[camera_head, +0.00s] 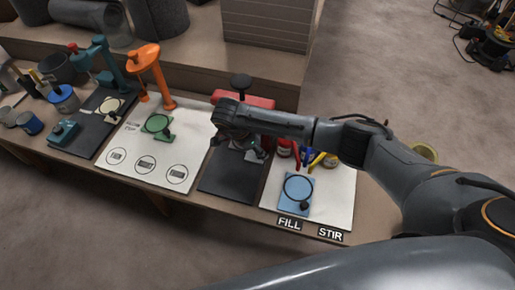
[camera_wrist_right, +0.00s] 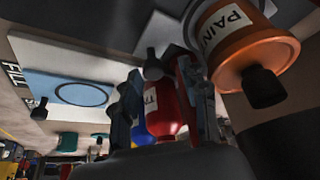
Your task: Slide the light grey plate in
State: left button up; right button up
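The light grey plate (camera_wrist_right: 165,34) shows at the top of the right wrist view, beside the orange paint container. A small black knob (camera_wrist_right: 153,68) shows below it, between the plate and my fingers. In the head view my right arm hides most of this station. My right gripper (camera_head: 248,148) is over the dark mat (camera_head: 231,181) near the red stand (camera_head: 258,102). In the wrist view its fingers (camera_wrist_right: 167,98) are apart, near the knob; no hold on it can be made out. My left gripper is not in view.
The blue plate (camera_head: 295,190) lies on a white mat to the right, by the FILL sign (camera_head: 289,224). A red can (camera_wrist_right: 163,108) and the orange paint container (camera_wrist_right: 238,45) are close around the right gripper. A green plate (camera_head: 157,124) is at the left.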

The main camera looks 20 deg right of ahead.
jog(key=shift+s+a, duration=0.1)
jog(key=shift+a+r, duration=0.15)
jog(key=shift+r, duration=0.2)
jog(key=v, duration=1.1)
jog(key=shift+r, duration=0.2)
jog(key=shift+s+f, duration=0.1)
